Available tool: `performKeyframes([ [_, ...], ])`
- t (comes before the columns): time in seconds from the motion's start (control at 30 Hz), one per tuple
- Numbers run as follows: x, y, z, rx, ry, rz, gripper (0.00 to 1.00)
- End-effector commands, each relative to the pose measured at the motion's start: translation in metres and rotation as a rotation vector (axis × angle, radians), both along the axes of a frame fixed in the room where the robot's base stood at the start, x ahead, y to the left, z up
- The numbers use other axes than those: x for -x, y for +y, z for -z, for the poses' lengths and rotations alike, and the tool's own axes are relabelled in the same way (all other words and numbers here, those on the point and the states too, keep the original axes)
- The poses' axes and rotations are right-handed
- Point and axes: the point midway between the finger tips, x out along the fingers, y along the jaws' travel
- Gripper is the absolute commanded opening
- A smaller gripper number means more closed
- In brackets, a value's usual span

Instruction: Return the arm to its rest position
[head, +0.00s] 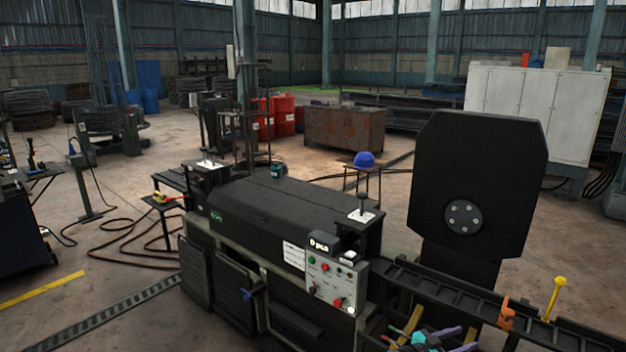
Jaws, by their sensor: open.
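Neither my arm nor my gripper shows in the head view, so its pose and jaws cannot be seen. A black machine (285,210) with a long dark cover stands in the middle. A grey control panel (335,280) with red and green buttons is on its front right corner. A tall black eight-sided plate (475,165) with a round grey bolted hub (463,217) stands upright to the right.
A bin of coloured-handled tools (430,338) is at the bottom right, by a dark rail (455,285) with a yellow-knobbed lever (553,298). A blue cap (364,159) sits on a small stand behind. Hoses (125,235) lie on the left floor. Open floor lies front left.

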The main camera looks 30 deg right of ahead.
Motion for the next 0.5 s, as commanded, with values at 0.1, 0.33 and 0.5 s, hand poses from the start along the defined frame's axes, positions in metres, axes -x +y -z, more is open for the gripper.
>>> performKeyframes([
  [0.1,-0.035,0.030,0.008,-0.002,0.026,-0.077,0.48],
  [0.33,-0.108,0.090,0.027,-0.013,0.089,-0.281,0.48],
  [0.5,-0.165,0.145,0.046,-0.035,0.129,-0.479,0.48],
])
